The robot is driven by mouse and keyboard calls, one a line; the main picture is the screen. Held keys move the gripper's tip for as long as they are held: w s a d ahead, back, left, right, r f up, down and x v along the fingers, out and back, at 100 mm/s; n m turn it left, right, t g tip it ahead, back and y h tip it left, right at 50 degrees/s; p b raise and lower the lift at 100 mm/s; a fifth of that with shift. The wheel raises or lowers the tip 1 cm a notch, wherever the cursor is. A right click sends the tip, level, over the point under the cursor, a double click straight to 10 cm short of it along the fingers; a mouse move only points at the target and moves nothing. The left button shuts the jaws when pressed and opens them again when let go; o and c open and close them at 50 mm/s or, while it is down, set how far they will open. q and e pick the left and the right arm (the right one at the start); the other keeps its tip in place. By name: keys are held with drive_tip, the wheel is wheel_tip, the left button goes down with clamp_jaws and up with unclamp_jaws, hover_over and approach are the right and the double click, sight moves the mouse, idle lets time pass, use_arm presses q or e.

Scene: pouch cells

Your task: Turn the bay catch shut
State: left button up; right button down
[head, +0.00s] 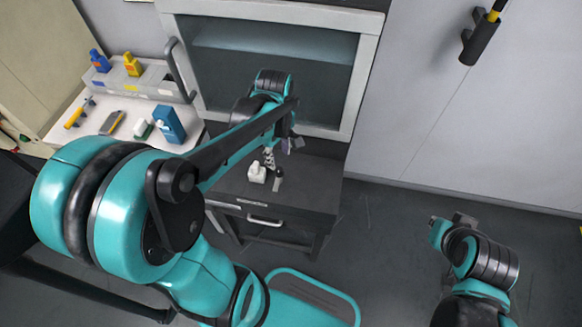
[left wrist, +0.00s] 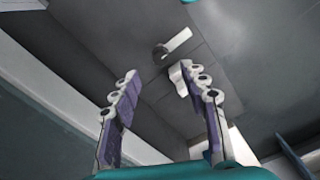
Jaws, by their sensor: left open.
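A small catch (left wrist: 178,41), a pale flat lever with a dark round pivot at one end, sits on the dark surface in the left wrist view. In the head view, a small grey upright piece that looks like this catch (head: 278,181) stands on the dark bench. My left gripper (left wrist: 158,72) is open with nothing between its fingers, and the catch lies beyond its fingertips. In the head view my left gripper (head: 282,150) is over the bench, partly hidden by my arm. My right arm shows at the lower right, but its gripper cannot be made out.
A white block (head: 256,172) stands beside the catch, partly behind a finger in the left wrist view. A glass-fronted cabinet (head: 357,72) rises behind the bench (head: 316,188). A white side table (head: 97,141) at left holds bottles and tools.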

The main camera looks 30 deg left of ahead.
sight(279, 170)
use_arm(q)
wheel_tip(279, 170, down, 7)
drive_tip(key=b, duration=0.3)
drive_tip(key=shift+f, duration=0.1)
clamp_jaws()
